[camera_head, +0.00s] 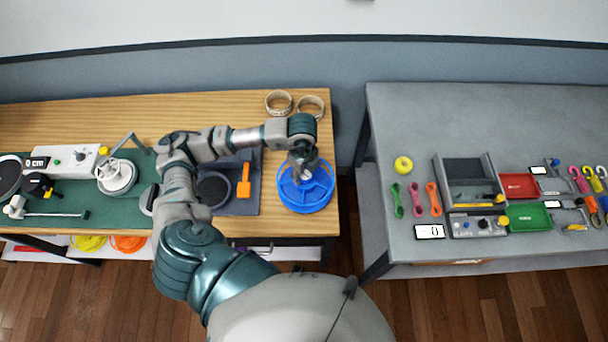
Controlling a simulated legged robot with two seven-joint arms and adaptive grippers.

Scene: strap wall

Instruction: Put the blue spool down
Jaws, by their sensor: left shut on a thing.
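The blue spool (305,198) is a round, spoked piece near the right end of the wooden table (60,118). My left gripper (303,172) is above it and shut on it, and covers part of its upper side. Whether the spool touches the tabletop or hangs just above it, I cannot tell. My right gripper is not in view.
Two tan rings (279,102) lie behind the spool. A dark mat with an orange tool (244,181) is to its left. A gap separates the wooden table from the grey table (400,120), which holds a yellow roll (403,165), trays and coloured straps.

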